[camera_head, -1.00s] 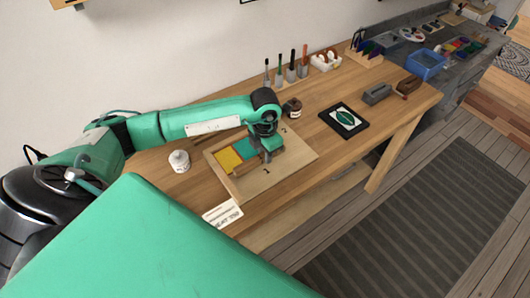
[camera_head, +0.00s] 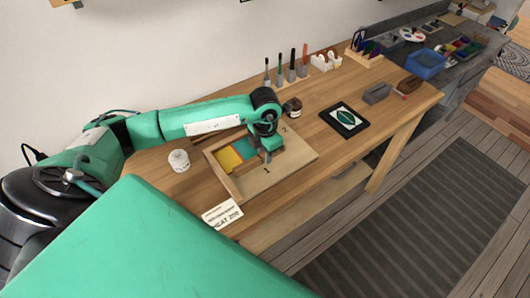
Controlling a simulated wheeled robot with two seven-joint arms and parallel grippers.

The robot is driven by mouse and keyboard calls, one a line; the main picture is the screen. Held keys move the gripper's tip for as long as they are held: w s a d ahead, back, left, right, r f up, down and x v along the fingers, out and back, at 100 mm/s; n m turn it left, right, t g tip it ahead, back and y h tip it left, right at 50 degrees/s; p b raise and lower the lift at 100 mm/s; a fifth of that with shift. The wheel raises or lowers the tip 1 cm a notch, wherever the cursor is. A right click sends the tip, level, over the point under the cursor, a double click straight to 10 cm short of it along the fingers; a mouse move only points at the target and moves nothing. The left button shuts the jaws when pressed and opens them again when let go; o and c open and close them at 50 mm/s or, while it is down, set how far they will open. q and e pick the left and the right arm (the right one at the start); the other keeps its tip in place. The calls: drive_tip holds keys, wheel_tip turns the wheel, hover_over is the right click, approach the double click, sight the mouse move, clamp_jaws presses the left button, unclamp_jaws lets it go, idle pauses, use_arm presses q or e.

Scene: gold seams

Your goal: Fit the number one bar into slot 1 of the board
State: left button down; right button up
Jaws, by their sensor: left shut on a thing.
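The wooden board (camera_head: 293,163) lies on the workbench, with a yellow panel (camera_head: 230,158) and a teal panel (camera_head: 245,148) in its left part. Dark numerals 1 and 2 show on its wood, the 1 near the front and the 2 near the back. My left gripper (camera_head: 267,155) points down over the board, beside the teal panel and just behind the numeral 1. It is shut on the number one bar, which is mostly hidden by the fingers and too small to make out. I cannot tell whether the bar sits in slot 1. My right gripper is out of view.
A white jar (camera_head: 179,160) stands left of the board and a dark jar (camera_head: 293,107) behind it. A white card (camera_head: 222,214) lies at the front edge. A black framed picture (camera_head: 344,120) lies right of the board, with free bench between. Tools stand at the back.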

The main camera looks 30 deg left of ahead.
use_arm(q)
drive_tip(key=shift+f, duration=0.1)
drive_tip(key=c, duration=1.2)
unclamp_jaws()
drive_tip(key=shift+s, duration=0.1)
drive_tip(key=shift+o, duration=0.2)
drive_tip(key=o, duration=0.4)
drive_tip(key=shift+a+r+p, duration=0.1)
drive_tip(key=shift+r+p, duration=0.35)
drive_tip(key=shift+r, duration=0.35)
drive_tip(key=shift+r+p, duration=1.3)
drive_tip(key=shift+r, duration=1.5)
